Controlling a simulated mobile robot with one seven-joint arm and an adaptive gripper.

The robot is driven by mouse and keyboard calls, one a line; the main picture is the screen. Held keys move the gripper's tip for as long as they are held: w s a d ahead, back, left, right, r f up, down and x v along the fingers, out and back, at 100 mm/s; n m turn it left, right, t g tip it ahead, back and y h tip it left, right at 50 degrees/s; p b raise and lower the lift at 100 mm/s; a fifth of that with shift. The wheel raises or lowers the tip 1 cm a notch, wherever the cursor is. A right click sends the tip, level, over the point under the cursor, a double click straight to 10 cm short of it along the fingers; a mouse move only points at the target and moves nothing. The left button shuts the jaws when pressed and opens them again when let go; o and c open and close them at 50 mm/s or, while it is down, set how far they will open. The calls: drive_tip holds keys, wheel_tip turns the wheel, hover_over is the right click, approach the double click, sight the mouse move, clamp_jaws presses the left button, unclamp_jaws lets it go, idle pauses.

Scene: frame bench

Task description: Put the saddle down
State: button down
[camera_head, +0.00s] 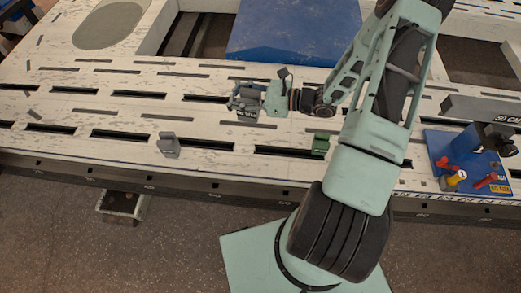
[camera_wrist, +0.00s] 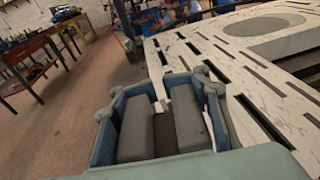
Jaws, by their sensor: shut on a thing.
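My gripper (camera_head: 243,97) is over the middle left of the white slotted bench. It is shut on a grey saddle (camera_head: 247,117), whose dark label shows below the fingers in the head view. In the wrist view my gripper (camera_wrist: 163,112) has its blue fingers on either side of the grey saddle (camera_wrist: 187,120), which shows as two upright blocks with a dark gap between. Its underside is hidden, and I cannot tell whether it touches the bench.
A second grey saddle (camera_head: 168,146) stands near the bench's (camera_head: 60,110) front edge. A green block (camera_head: 320,143) stands right of it. A blue slab (camera_head: 293,30) lies behind. A blue board (camera_head: 470,165) with red and yellow pieces is at right. Slots surround the gripper.

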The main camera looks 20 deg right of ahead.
drive_tip(key=a+f+n+g+b, duration=0.1)
drive_tip(key=a+f+b, duration=0.2)
drive_tip(key=f+b, duration=0.55)
drive_tip(key=a+f+g+b, duration=0.1)
drive_tip(key=a+f+b, duration=0.3)
drive_tip(key=f, duration=0.7)
drive_tip(key=shift+y, duration=0.3)
drive_tip(key=shift+w+d+f+b, duration=1.25)
drive_tip(key=shift+d+f, duration=0.85)
drive_tip(key=shift+f, duration=0.1)
drive_tip(key=shift+w+d+f+b, duration=1.15)
drive_tip(key=shift+w+d+f, duration=0.15)
drive_tip(key=shift+d+f, duration=0.85)
drive_tip(key=shift+w+d+f+b, duration=1.25)
drive_tip(key=shift+d+f, duration=0.8)
drive_tip(key=shift+f, duration=0.2)
drive_tip(key=shift+f, duration=0.1)
drive_tip(key=c, duration=1.9)
unclamp_jaws()
drive_tip(key=shift+f, duration=0.15)
drive_tip(key=shift+c, duration=0.2)
drive_tip(key=o, duration=0.9)
drive_tip(key=shift+c, duration=0.2)
